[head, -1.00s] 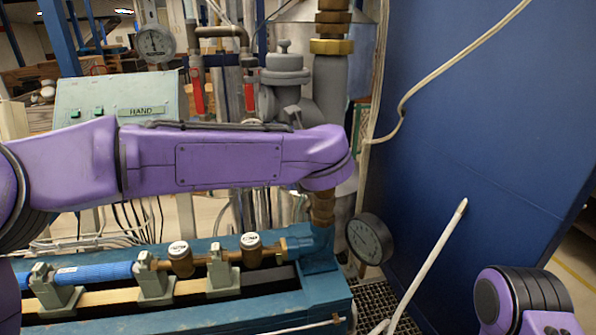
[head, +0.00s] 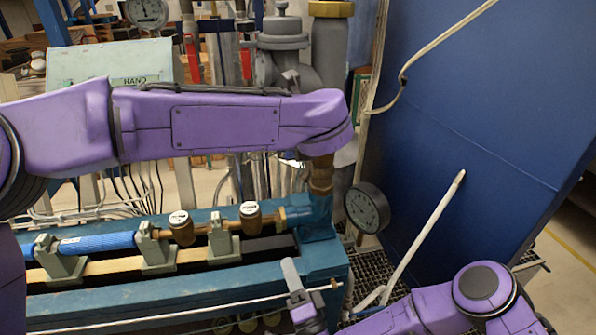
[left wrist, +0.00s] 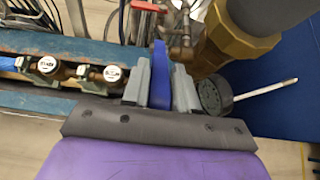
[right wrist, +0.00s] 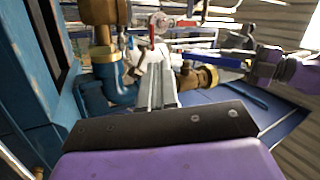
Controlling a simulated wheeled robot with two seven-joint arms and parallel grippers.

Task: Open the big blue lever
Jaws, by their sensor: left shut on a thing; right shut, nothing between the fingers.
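The big blue lever (left wrist: 159,62) stands between the two grey fingers of my left gripper (left wrist: 162,80) in the left wrist view, next to a brass pipe fitting (left wrist: 238,35). The gripper is shut on it. In the head view, my left arm (head: 215,128) crosses the middle and hides the lever and that gripper. My right gripper (head: 292,275) is shut and empty, in front of the right end of the blue bench. Its closed fingers (right wrist: 155,80) also show in the right wrist view, pointing toward the pipework.
The blue bench (head: 170,290) carries a row of brass meters (head: 181,228) in clamps. A round gauge (head: 367,207) and a white rod (head: 425,225) stand right of it. A blue wall panel (head: 490,110) closes off the right. Red-handled valves (head: 193,58) are behind.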

